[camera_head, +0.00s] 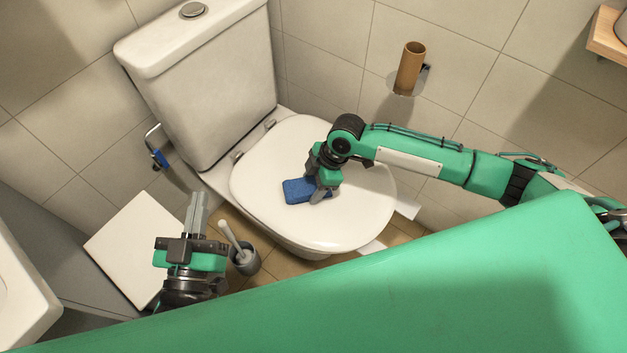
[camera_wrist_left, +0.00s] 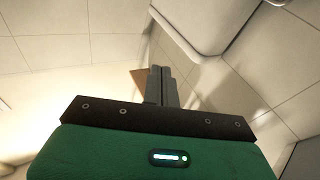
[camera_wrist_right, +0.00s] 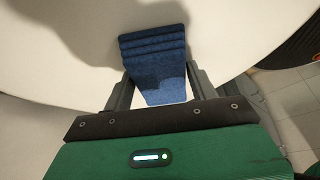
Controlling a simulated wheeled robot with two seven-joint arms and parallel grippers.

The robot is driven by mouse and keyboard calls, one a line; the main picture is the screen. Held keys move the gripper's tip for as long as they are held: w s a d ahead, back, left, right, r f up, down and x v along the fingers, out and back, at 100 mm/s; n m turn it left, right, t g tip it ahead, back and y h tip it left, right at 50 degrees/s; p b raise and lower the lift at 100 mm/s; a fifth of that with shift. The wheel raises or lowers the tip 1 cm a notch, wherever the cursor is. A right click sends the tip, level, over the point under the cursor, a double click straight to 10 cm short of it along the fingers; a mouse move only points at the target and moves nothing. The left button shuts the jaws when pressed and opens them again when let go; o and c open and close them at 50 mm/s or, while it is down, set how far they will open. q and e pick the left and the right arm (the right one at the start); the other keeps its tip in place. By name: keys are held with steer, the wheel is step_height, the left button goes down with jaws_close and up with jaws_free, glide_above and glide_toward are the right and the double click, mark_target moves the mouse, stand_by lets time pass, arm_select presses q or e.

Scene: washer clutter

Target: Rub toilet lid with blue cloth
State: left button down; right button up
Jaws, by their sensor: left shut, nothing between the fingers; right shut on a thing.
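The white toilet lid (camera_head: 270,165) is closed on the bowl and also fills much of the right wrist view (camera_wrist_right: 60,60). The blue cloth (camera_head: 298,191) is a folded block lying at the lid's middle. My right gripper (camera_head: 318,196) is shut on the cloth from the right; in the right wrist view the cloth (camera_wrist_right: 153,60) sits between its fingers, against the lid as far as I can tell. My left gripper (camera_head: 196,212) is shut and empty, held left of the toilet above the floor; its closed fingers show in the left wrist view (camera_wrist_left: 161,85).
The toilet tank (camera_head: 205,85) stands behind the lid. A toilet brush in its holder (camera_head: 245,262) stands beside my left gripper. A white square box (camera_head: 130,245) is at the left. A cardboard roll (camera_head: 409,68) hangs on the wall.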

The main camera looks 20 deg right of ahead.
steer(key=shift+r, duration=0.7)
steer(key=shift+r+p, duration=0.45)
steer(key=shift+p, duration=0.15)
arm_select(q)
steer(key=shift+s+d+f+g+p, duration=0.25)
steer(key=shift+s+d+f+g, duration=0.3)
steer(key=shift+s+f+g, duration=1.25)
steer(key=shift+s+d+f+g+p, duration=0.45)
steer(key=shift+f+g, duration=0.75)
steer(key=shift+f, duration=1.45)
arm_select(e)
steer(key=shift+r, duration=0.65)
steer(key=shift+r+p, duration=0.6)
steer(key=shift+p, duration=0.2)
steer(key=shift+r+p, duration=0.55)
steer(key=shift+p, duration=0.1)
steer(key=shift+r+p, duration=0.55)
steer(key=shift+p, duration=0.1)
arm_select(q)
steer(key=s+a+g+y+p, duration=0.1)
steer(key=s+a+g+y, duration=0.3)
steer(key=a+g, duration=0.4)
steer(key=shift+s+a+y, duration=0.4)
steer(key=shift+a+y, duration=0.4)
arm_select(e)
steer(key=shift+r, duration=0.5)
